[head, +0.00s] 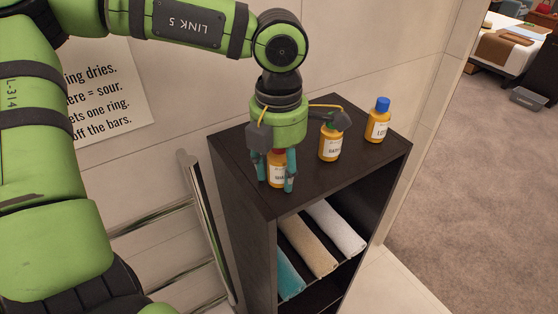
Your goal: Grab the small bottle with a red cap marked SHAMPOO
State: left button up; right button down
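A small orange-yellow bottle (277,175) with a white label, its visible letters beginning "SHA", stands on the dark shelf unit's top (240,170), near the left side. Its cap is mostly hidden by my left gripper (277,172). The gripper points down from above, with one teal finger on each side of the bottle. I cannot tell whether the fingers press on it or leave a small gap. The bottle looks upright and at the level of the top. My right gripper is not in view.
A second orange bottle (330,146), its cap partly hidden, stands right of the gripper. A blue-capped bottle (378,122) stands farther right. Rolled towels (308,246) lie on the shelf below. A metal rail (205,225) stands left of the unit, and a tiled wall is behind.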

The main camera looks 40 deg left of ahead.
pick_arm(q)
jog(key=c, duration=0.4)
jog(key=shift+r, duration=0.2)
